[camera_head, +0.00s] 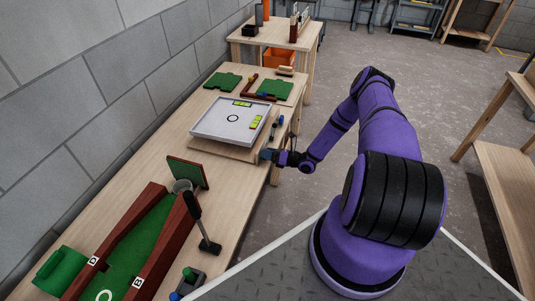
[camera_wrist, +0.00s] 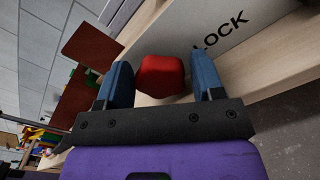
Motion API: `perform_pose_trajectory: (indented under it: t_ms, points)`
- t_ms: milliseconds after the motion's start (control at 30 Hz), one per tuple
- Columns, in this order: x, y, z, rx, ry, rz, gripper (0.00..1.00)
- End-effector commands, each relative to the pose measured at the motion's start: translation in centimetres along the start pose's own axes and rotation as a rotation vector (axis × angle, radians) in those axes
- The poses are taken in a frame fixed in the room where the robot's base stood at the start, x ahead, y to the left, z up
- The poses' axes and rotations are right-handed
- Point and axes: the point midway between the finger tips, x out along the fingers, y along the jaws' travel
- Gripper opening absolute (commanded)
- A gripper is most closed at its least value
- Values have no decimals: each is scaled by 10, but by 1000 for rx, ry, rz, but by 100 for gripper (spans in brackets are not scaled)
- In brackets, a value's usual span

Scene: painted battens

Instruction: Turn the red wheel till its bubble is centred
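The red wheel (camera_wrist: 161,75) shows in the wrist view as a faceted red knob. It lies between the two blue fingers of my gripper (camera_wrist: 162,82), which is open, with a gap on each side. In the head view my gripper (camera_head: 268,156) is at the front edge of the white square plate (camera_head: 213,121) on its wooden base; the wheel is hidden there. Two yellow-green bubble levels lie on the plate, one along the back (camera_head: 242,103) and one at the right (camera_head: 255,122). Their bubbles are too small to read. A black ring marks the plate's middle.
Small dark tools (camera_head: 275,126) lie right of the plate. Green boards (camera_head: 222,81) lie behind it. In the wrist view a grey panel lettered "LOCK" (camera_wrist: 240,35) is close to the right finger.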

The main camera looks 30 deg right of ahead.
Motion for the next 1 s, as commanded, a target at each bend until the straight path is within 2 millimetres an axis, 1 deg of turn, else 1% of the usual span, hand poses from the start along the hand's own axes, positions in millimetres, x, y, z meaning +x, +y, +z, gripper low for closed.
perform_pose_trajectory:
  t_ms: [33, 67, 367, 533, 667, 1000]
  points:
    - [0, 0, 0, 0, 0, 0, 73]
    - [0, 0, 0, 0, 0, 0, 76]
    - [0, -1, 0, -2, 1, -2, 76]
    - [0, 0, 0, -48, 1, -2, 76]
    - [1, 1, 0, -143, 2, -1, 76]
    - [1, 4, -1, -475, 1, 2, 76]
